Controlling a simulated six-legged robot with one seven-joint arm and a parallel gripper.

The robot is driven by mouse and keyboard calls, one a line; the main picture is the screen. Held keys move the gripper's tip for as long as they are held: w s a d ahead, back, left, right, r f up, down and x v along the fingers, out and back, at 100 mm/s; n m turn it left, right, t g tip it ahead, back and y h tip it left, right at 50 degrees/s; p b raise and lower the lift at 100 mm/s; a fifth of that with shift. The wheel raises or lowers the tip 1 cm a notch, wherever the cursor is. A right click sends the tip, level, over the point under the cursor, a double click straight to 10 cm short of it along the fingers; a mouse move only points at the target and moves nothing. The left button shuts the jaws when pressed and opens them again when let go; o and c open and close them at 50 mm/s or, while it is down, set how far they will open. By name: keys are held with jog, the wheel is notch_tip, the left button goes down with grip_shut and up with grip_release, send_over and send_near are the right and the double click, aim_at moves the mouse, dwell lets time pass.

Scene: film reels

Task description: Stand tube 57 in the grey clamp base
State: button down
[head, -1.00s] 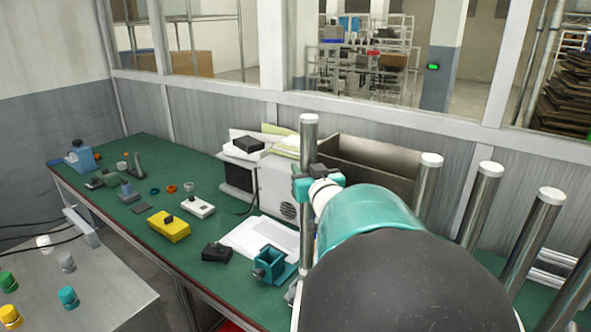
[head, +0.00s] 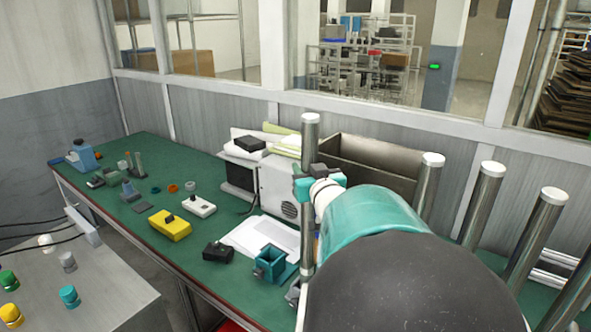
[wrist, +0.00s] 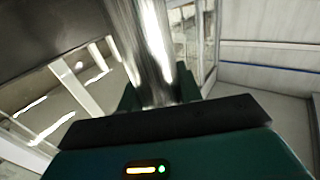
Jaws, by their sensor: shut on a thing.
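My gripper (head: 318,183) is shut on an upright shiny metal tube (head: 311,138) with a pale cap, holding it over the bench's near right part. The tube also shows blurred between my jaws in the wrist view (wrist: 145,50).
Several capped metal tubes (head: 481,205) stand at the right. A grey open bin (head: 370,165) and a white box (head: 278,190) stand behind the held tube.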

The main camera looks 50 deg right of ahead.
jog(key=shift+f, duration=0.55)
jog(key=c, duration=1.2)
grip_release()
jog(key=shift+c, duration=0.2)
jog(key=shift+f, duration=0.1)
jog(key=shift+s+a, duration=0.1)
jog(key=shift+s, duration=0.05)
jog(key=v, duration=1)
jog(key=shift+s+a, duration=0.15)
jog(key=shift+s, duration=0.15)
